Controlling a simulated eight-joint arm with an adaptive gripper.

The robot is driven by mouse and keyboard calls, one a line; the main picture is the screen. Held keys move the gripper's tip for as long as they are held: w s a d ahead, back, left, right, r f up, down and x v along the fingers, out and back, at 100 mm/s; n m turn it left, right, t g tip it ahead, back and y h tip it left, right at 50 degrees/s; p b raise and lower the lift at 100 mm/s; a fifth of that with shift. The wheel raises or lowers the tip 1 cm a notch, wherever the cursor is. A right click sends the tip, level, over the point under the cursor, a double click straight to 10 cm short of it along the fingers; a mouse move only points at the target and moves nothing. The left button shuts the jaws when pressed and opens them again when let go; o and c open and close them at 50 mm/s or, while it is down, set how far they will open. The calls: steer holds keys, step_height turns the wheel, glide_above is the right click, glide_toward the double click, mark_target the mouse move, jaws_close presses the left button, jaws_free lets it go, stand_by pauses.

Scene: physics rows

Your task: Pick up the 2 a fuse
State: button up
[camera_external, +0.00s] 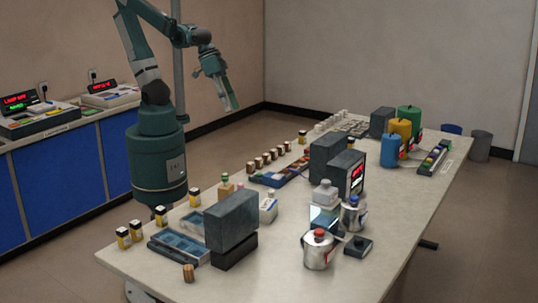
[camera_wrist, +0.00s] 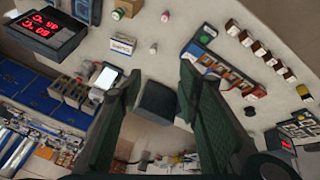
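My gripper (camera_external: 231,106) hangs in the air above the far left side of the table, pointing down. In the wrist view its two dark green fingers (camera_wrist: 161,70) are spread apart with no object held between them. No 2 A marking is readable, so I cannot tell which thing is the 2 A fuse. A lone brown cylinder (camera_external: 188,272) stands near the front.
A long pale table (camera_external: 390,215) holds the items. Grey boxes (camera_external: 231,219), a metal pot (camera_external: 318,250) and coloured canisters (camera_external: 408,120) stand on it. Several yellow-and-black pieces (camera_external: 195,197) stand along the left edge. A blue tray (camera_external: 180,245) lies in front.

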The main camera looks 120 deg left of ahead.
steer(key=w+d+f+n+g+b, duration=0.1)
steer(key=w+f+n+g+b, duration=0.15)
steer(key=f+n, duration=0.3)
steer(key=w+d+f+n+g+b, duration=0.1)
steer(key=w+f+n, duration=0.25)
steer(key=f, duration=0.35)
steer(key=n+g+b, duration=0.2)
steer(key=n+b, duration=0.1)
steer(key=n, duration=0.5)
glide_above(240, 184)
steer(key=f, duration=1.1)
steer(key=shift+s+a+f, duration=0.1)
steer(key=shift+a+f, duration=0.1)
steer(key=shift+f, duration=0.2)
steer(key=shift+d+f, duration=0.1)
steer(key=shift+f, duration=0.6)
steer(key=shift+f, duration=1.3)
steer(key=shift+f+b, duration=0.75)
steer(key=shift+f, duration=1.85)
steer(key=c, duration=0.9)
